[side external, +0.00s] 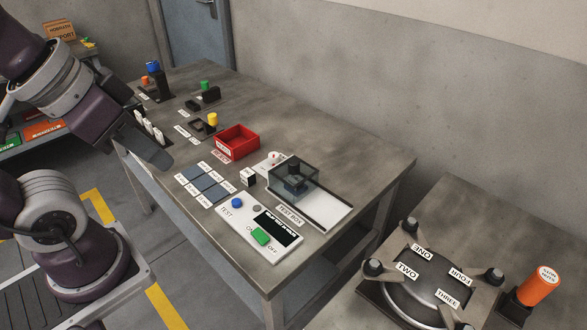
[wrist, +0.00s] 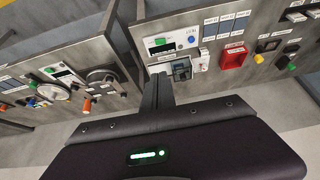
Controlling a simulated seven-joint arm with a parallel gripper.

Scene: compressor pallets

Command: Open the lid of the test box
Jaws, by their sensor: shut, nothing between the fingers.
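The test box (side external: 293,178) stands on the grey table, a small box with smoky see-through walls and top. Its lid looks closed, and a dark shape shows inside. A white strip labelled TEST BOX runs along its front. In the wrist view the test box (wrist: 181,69) is small and lies just beyond the fingertips, to their right. My gripper (side external: 163,161) is at the left of the side view, above the table's left edge, well apart from the box. In the wrist view my gripper (wrist: 159,84) is shut and empty.
A control panel (side external: 240,214) with blue and green buttons is in front of the box. A red bin (side external: 237,142) and a yellow-topped part (side external: 212,119) stand farther back. A second table at right holds a round-lidded vessel (side external: 433,285). Bare tabletop (side external: 330,150) lies behind the box.

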